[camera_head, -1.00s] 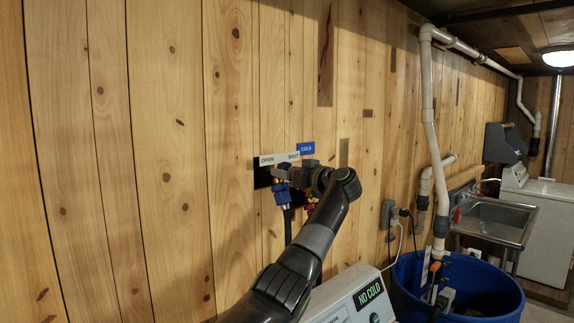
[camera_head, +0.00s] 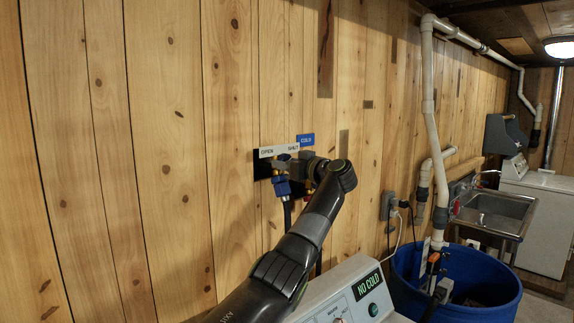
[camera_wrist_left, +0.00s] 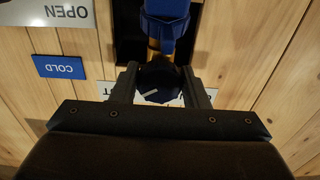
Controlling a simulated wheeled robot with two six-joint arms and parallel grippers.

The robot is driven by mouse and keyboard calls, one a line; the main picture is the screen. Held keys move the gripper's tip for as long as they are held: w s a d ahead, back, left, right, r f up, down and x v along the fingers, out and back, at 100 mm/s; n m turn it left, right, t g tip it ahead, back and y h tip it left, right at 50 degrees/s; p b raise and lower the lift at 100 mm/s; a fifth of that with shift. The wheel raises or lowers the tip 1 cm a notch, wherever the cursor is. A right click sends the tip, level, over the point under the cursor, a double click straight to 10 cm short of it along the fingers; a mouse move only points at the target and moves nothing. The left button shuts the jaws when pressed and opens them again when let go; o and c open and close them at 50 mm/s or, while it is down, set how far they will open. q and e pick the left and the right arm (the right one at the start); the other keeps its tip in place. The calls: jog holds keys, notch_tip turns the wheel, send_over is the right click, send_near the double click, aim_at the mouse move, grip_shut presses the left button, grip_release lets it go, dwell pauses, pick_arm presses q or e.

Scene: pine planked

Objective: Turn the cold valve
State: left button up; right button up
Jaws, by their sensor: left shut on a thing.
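The cold valve's dark blue knob (camera_wrist_left: 158,82) sits between the two fingers of my left gripper (camera_wrist_left: 160,92) in the left wrist view, and the gripper is shut on it. A pale line marks the knob. In the head view my left gripper (camera_head: 288,167) reaches the valve from the right and mostly hides the knob. A blue hose fitting (camera_head: 281,187) hangs below it; it also shows in the wrist view (camera_wrist_left: 165,25). Above are a white strip (camera_head: 279,151) reading OPEN and SHUT, and a blue COLD tag (camera_head: 306,140). My right gripper is not in view.
A white machine panel (camera_head: 340,292) at the bottom has a green NO COLD display (camera_head: 369,284). A blue tub (camera_head: 495,300), white pipe (camera_head: 430,130) and steel sink (camera_head: 497,212) stand to the right. The plank wall (camera_head: 160,150) left of the valve is clear.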

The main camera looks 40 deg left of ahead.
pick_arm(q)
jog(key=shift+n, duration=1.1)
jog(key=o, duration=1)
jog(key=shift+d, duration=0.1)
jog(key=shift+d+f+b, duration=0.1)
jog(key=shift+d+b, duration=0.15)
jog(key=shift+b, duration=0.1)
jog(key=shift+s+d+b, duration=0.2)
jog(key=shift+d+b, duration=0.95)
jog(key=shift+d, duration=1.65)
jog(key=shift+s+d+b, duration=0.25)
jog(key=shift+d+b, duration=0.9)
jog(key=shift+d, duration=1.65)
jog(key=shift+s+d+b, duration=0.2)
jog(key=shift+d+b, duration=0.95)
jog(key=shift+d, duration=1.65)
